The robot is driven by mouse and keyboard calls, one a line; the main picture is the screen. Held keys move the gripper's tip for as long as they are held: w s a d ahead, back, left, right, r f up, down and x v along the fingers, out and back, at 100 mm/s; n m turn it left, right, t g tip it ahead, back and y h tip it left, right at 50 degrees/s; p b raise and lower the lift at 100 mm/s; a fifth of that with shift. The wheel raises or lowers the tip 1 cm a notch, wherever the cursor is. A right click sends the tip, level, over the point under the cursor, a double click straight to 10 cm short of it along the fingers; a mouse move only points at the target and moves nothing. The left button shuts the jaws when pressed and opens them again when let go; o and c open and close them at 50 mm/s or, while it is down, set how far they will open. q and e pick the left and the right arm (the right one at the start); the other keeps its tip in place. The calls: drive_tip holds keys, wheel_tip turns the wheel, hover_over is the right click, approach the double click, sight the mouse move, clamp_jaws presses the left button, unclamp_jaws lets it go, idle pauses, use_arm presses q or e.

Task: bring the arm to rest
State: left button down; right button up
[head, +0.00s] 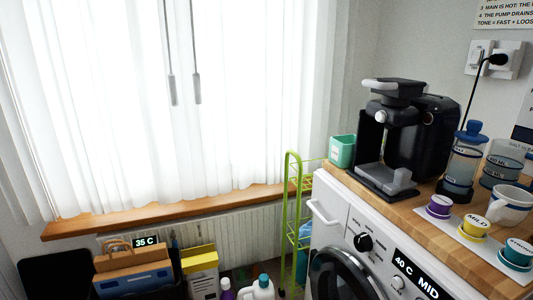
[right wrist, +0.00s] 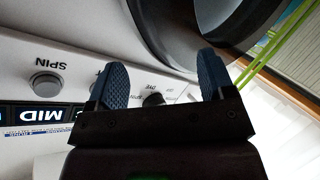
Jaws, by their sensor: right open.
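My right gripper (right wrist: 160,80) shows in the right wrist view with its two blue ribbed fingers spread apart and nothing between them. Behind the fingers is the front of the white washing machine (right wrist: 75,72), with a knob (right wrist: 45,84) by the word SPIN and the dark round door ring at the top. I cannot tell the exact gap between fingertips and machine. Neither gripper nor arm shows in the head view, where the washing machine (head: 333,227) stands at the lower right.
A wooden worktop (head: 430,212) holds a black coffee machine (head: 427,120), a blue-lidded jar (head: 464,160), a white mug (head: 510,207) and several coloured pods. A green cart (head: 291,215) stands left of the washer. Bags and bottles sit below the curtained window.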

use_arm(q)
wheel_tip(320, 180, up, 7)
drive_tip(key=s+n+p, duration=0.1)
drive_tip(key=p, duration=1.1)
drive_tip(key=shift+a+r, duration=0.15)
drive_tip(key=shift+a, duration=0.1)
use_arm(e)
drive_tip(key=s+d+r+y, duration=0.1)
drive_tip(key=s+y, duration=0.2)
drive_tip(key=s, duration=0.9)
drive_tip(key=s+d+r+n+t+y, duration=0.1)
drive_tip(key=s+d+r+y, duration=0.1)
drive_tip(key=s, duration=0.9)
drive_tip(key=s+d+r+y, duration=0.1)
drive_tip(key=s+y, duration=0.3)
drive_tip(key=s, duration=0.8)
drive_tip(key=shift+s+d+r+n+t+y, duration=0.3)
drive_tip(key=shift+d+r+t+y, duration=0.1)
